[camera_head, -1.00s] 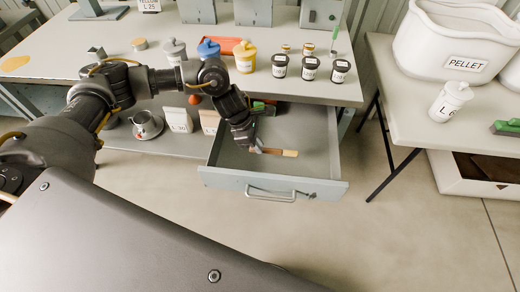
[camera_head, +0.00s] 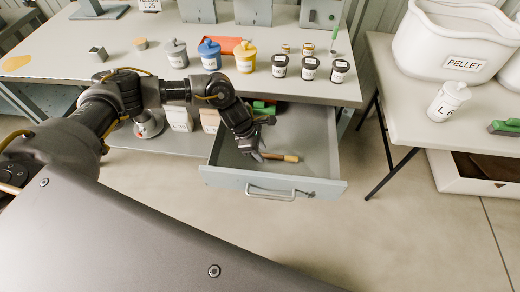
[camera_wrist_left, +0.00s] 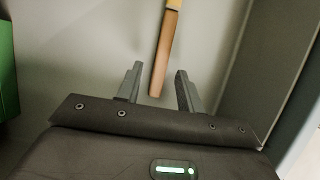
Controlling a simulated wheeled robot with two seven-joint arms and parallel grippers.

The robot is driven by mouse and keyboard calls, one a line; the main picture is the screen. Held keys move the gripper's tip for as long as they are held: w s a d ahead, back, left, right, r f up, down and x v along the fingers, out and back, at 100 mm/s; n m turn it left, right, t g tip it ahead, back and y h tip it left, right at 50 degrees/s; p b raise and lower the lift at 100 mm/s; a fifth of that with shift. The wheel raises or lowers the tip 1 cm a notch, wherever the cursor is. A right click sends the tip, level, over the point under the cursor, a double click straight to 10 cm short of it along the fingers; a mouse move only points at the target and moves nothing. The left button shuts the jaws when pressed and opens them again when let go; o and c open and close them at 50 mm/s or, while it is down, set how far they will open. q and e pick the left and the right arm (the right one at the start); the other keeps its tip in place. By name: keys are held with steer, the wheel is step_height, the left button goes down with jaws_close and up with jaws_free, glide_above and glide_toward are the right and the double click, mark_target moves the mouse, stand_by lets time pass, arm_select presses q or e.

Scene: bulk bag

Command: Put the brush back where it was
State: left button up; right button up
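The brush (camera_head: 283,157) shows as a narrow wooden strip in the open grey drawer (camera_head: 322,150). In the left wrist view the brush (camera_wrist_left: 166,50) is brown with a paler yellowish part at the top edge; its far end is out of view. My left gripper (camera_head: 259,156) reaches down into the drawer at the brush's left end. In the left wrist view my left gripper (camera_wrist_left: 158,78) is open, its two fingers apart on either side of the brush's near end, with gaps on both sides. My right gripper is not in view.
A green item (camera_head: 264,107) lies at the drawer's back. Black-lidded jars (camera_head: 310,68) and a yellow jar (camera_head: 245,58) stand on the bench above. A side table with a pellet bin (camera_head: 455,45) is at the right. The drawer's right half is free.

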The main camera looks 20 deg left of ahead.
arm_select(q)
steer(key=b+v, duration=0.1)
steer(key=v, duration=1.1)
steer(key=shift+a, duration=0.1)
